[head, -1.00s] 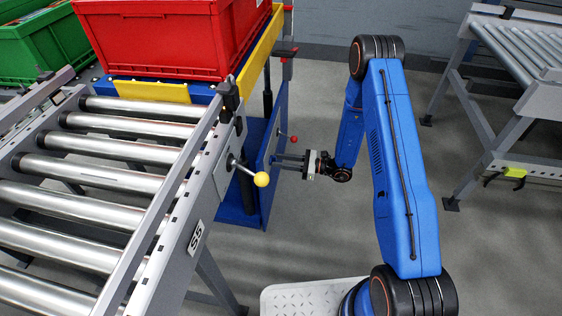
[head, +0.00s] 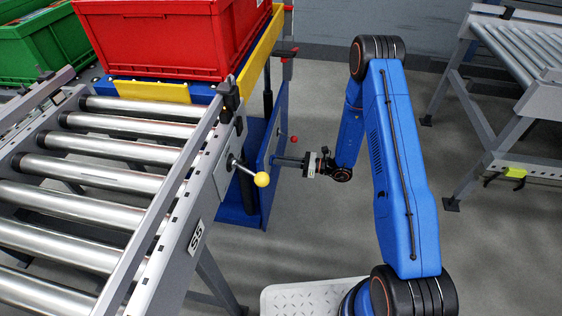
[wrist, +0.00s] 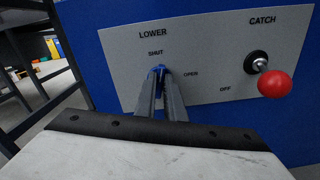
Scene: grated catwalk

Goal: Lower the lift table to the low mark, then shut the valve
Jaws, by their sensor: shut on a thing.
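The lift table (head: 205,94) is a blue platform with yellow edges, raised level with the roller conveyor, and carries a red crate (head: 165,40). Its blue side panel has a grey plate (wrist: 115,75) marked LOWER, with SHUT above and OPEN to the right. My gripper (head: 278,160) reaches the panel from the right; in the wrist view its fingers (wrist: 161,85) are shut on the small blue valve handle (wrist: 159,69), just below SHUT. The fingers hide most of the handle. A red CATCH knob (wrist: 274,83) sits right of it. I cannot make out the low mark.
The roller conveyor (head: 95,180) with a yellow-ball lever (head: 261,179) stands left of my gripper. A green crate (head: 45,45) is at the upper left. Another conveyor frame (head: 500,110) stands at the right. Grey floor between is clear.

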